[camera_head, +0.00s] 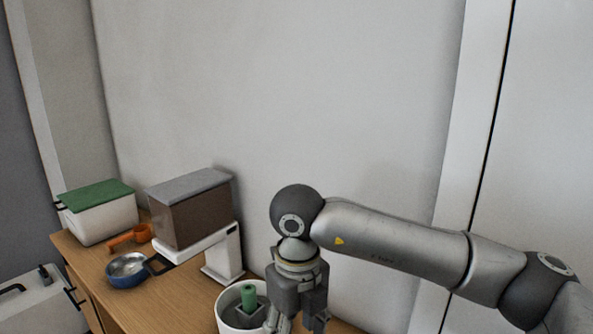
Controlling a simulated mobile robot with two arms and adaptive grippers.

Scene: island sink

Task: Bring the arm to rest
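My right arm reaches in from the right, over the wooden counter (185,290). Its gripper (295,325) points down at the lower middle of the view. The two fingers stand apart, with nothing visible between them; the tips are at the bottom edge. The gripper is just right of a white round container (222,312) and partly overlaps it in the view. I cannot tell whether they touch. My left gripper is not in view.
In the container is a green cylinder (249,297) with a grey part. A brown and white machine (188,216), a green-lidded white box (103,218), a blue pan (127,270) and an orange item (130,238) stand to the left. A wall (300,100) is behind.

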